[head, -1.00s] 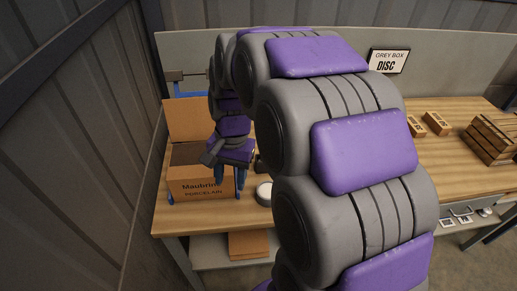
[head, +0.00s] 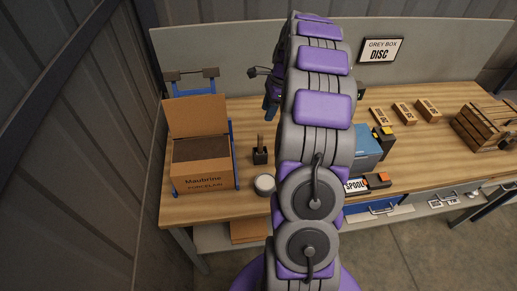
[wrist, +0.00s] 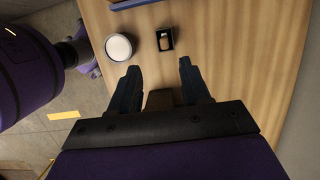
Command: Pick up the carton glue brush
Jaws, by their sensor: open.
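The likely carton glue brush (head: 261,141) stands upright in a small dark holder (head: 260,157) on the bench, right of the open carton. In the wrist view the holder (wrist: 164,39) lies beyond my fingertips, with a light brown piece inside it. My gripper (wrist: 158,66) is open above the bench, its two dark fingers apart and pointing toward the holder without touching it. A brown blocky shape shows between the finger bases; I cannot tell what it is. In the head view my arm partly hides the gripper.
A round white-topped tin (head: 264,185) sits near the front edge, and also in the wrist view (wrist: 118,47). Right of my arm are a blue-grey box (head: 367,150), several small cartons and a wooden crate (head: 485,128).

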